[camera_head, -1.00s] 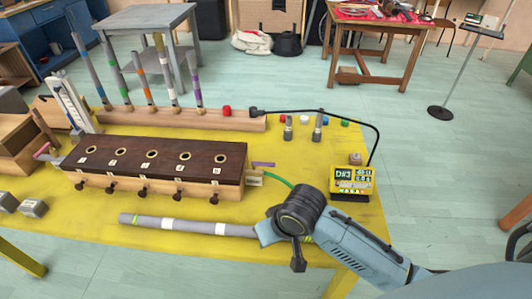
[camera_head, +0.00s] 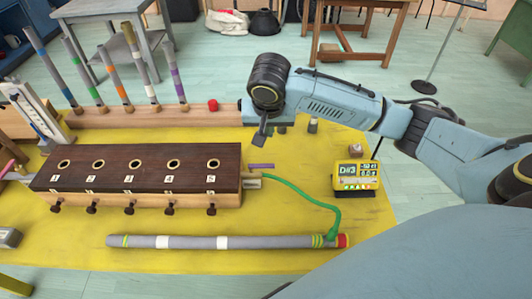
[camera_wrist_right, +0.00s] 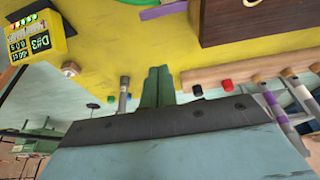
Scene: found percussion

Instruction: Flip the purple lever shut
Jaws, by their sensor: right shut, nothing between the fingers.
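The purple lever (camera_head: 261,166) sticks out to the right, lying nearly flat, at the right end of the dark-topped wooden box (camera_head: 135,158), just above a metal outlet with a green hose (camera_head: 310,190). In the right wrist view the lever (camera_wrist_right: 163,10) shows at the top edge, apart from my fingers. My right gripper (camera_head: 260,138) points down in the head view, behind the lever and not visibly touching it. Its green fingers (camera_wrist_right: 158,86) are together and empty in the right wrist view. My left gripper is in neither view.
A grey striped tube (camera_head: 225,242) with a red end lies along the table's front. A yellow tuner (camera_head: 354,178) stands right of the lever. Several coloured sticks stand in a wooden rail (camera_head: 160,116) behind the box.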

